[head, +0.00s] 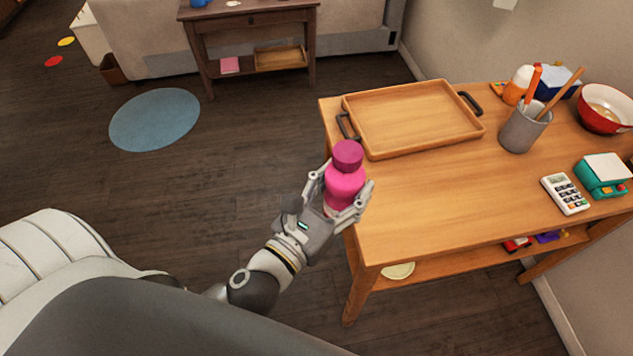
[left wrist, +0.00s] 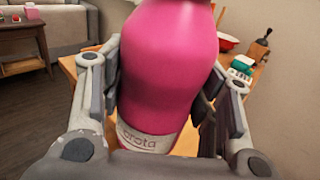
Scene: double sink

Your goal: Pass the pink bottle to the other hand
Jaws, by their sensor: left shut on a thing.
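The pink bottle (head: 345,186) has a darker magenta cap and is held upright or nearly so in my left gripper (head: 340,200). The gripper's fingers close on both sides of the bottle's body, beside the left edge of the wooden table. In the left wrist view the bottle (left wrist: 168,70) fills the middle between the two fingers (left wrist: 160,105), with a white label band low on it. Its cap is cut off at the top of that view. My right gripper is not in either view.
A wooden table (head: 430,200) stands to the right. On it are a wooden tray (head: 412,118), a grey cup (head: 522,130) with utensils, a calculator (head: 565,194), a teal device (head: 601,178) and a red bowl (head: 604,108). The floor left of the gripper is open.

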